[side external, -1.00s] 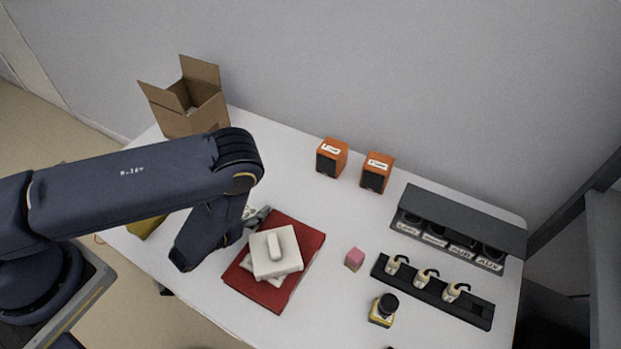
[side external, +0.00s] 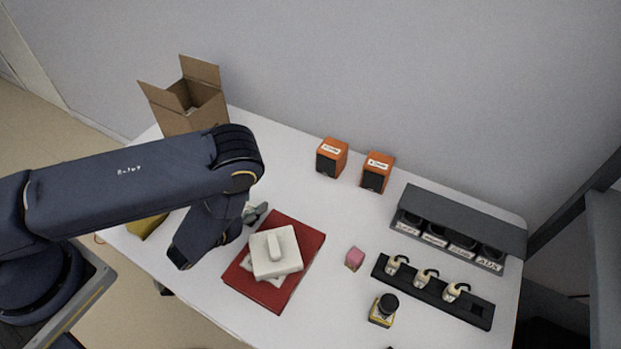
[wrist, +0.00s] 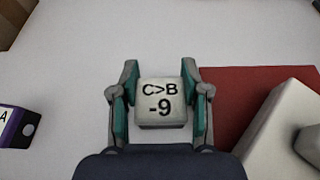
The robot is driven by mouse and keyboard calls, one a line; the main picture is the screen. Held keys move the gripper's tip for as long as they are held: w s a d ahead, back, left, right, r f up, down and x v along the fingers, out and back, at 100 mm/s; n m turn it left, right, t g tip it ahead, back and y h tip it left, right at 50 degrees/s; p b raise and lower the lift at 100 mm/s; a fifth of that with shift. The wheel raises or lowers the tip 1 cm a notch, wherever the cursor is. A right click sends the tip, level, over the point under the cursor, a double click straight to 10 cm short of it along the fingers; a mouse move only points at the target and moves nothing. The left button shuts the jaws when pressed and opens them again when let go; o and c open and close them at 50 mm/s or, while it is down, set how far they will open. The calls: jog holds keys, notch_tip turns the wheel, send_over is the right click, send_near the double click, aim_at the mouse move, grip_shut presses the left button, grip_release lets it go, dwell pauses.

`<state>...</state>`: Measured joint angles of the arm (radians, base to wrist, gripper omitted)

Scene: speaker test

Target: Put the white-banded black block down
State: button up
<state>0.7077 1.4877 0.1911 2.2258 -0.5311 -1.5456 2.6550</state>
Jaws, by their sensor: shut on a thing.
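My gripper (wrist: 160,72) is shut on a block (wrist: 159,112), with a green-padded finger against each side. The block's visible face is pale and marked "C>B -9" in black. Its other faces are hidden, so I cannot see a black body or a white band. In the side external view my gripper (side external: 256,213) is low over the white table (side external: 330,225), just left of the red flat box. The block is mostly hidden there by the arm, and I cannot tell whether it touches the table.
The red box (side external: 309,248) carries white pieces (side external: 268,262) close on the right. A purple-and-black item (wrist: 18,126) lies left in the wrist view. Orange speakers (side external: 332,157), a pink cube (side external: 354,258) and a black rack (side external: 473,307) stand farther right. A cardboard box (side external: 195,115) is behind.

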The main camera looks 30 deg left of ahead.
notch_tip(320, 180, up, 8)
jog(key=shift+d, duration=0.3)
jog(key=w+a+r, duration=0.4)
jog(key=w+a, duration=0.6)
jog(key=w, duration=0.2)
send_over(277, 142)
jog(key=s, duration=0.1)
notch_tip(277, 142, down, 9)
jog(key=shift+r, duration=0.15)
jog(key=shift+w+f, duration=0.45)
jog(key=shift+f, duration=1.55)
jog(key=shift+f, duration=0.15)
